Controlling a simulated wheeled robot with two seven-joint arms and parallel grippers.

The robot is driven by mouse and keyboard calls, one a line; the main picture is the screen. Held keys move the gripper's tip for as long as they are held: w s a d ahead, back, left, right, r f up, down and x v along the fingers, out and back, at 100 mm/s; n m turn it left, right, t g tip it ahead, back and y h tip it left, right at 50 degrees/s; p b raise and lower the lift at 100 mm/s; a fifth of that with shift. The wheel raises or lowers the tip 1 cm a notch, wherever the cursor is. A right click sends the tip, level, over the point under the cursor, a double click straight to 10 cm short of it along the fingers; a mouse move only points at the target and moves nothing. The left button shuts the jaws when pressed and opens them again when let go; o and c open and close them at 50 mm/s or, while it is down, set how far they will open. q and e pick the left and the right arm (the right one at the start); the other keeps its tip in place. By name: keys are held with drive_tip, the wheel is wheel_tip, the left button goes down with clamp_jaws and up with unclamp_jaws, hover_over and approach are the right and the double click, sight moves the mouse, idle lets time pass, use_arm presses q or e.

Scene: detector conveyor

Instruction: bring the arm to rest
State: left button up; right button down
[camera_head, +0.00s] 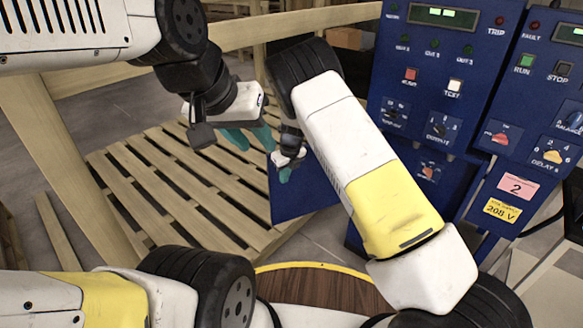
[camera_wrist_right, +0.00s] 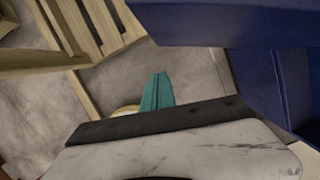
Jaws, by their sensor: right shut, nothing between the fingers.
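My left gripper (camera_head: 250,138) has teal fingers and hangs from the arm at the upper left in the head view. Its two fingers show apart with nothing between them. My right gripper (camera_head: 284,172) is lower and a little to the right, in front of the blue panel's left part. Its teal fingers are together and empty. In the right wrist view the shut teal fingers (camera_wrist_right: 157,92) point away over grey floor. My white and yellow right arm (camera_head: 375,180) is bent across the middle of the head view.
A blue control cabinet (camera_head: 450,80) with buttons and knobs stands at the right, close to my right arm. Wooden pallets (camera_head: 180,180) lie on the grey floor behind the grippers. A wooden beam (camera_head: 290,27) crosses behind my left gripper. A round brown wooden top (camera_head: 320,288) shows at the bottom.

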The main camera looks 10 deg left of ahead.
drive_tip(key=s+d+r+n+y, duration=0.1)
drive_tip(key=s+d+r+n, duration=0.4)
drive_tip(key=r, duration=0.4)
drive_tip(key=s+d+r+n+t+y, duration=0.1)
drive_tip(key=s+d+r+n, duration=0.15)
drive_tip(key=d+r, duration=0.55)
drive_tip(key=s+d+r+n+y, duration=0.1)
drive_tip(key=s+d+r+n, duration=0.3)
drive_tip(key=r, duration=0.7)
drive_tip(key=s+d+r+n+t+h, duration=0.1)
drive_tip(key=s+d+r+n, duration=0.1)
drive_tip(key=s+d+n, duration=0.2)
drive_tip(key=s+d+r+n+t+h, duration=0.1)
drive_tip(key=s+d+n, duration=0.3)
drive_tip(key=s, duration=0.6)
drive_tip(key=s+d+r+n+t, duration=0.1)
drive_tip(key=s+d+r+n, duration=0.3)
drive_tip(key=s+n, duration=0.3)
drive_tip(key=shift+s+d+n+h, duration=0.35)
drive_tip(key=shift+s+h, duration=0.05)
drive_tip(key=shift+s, duration=0.15)
drive_tip(key=shift+r, duration=0.15)
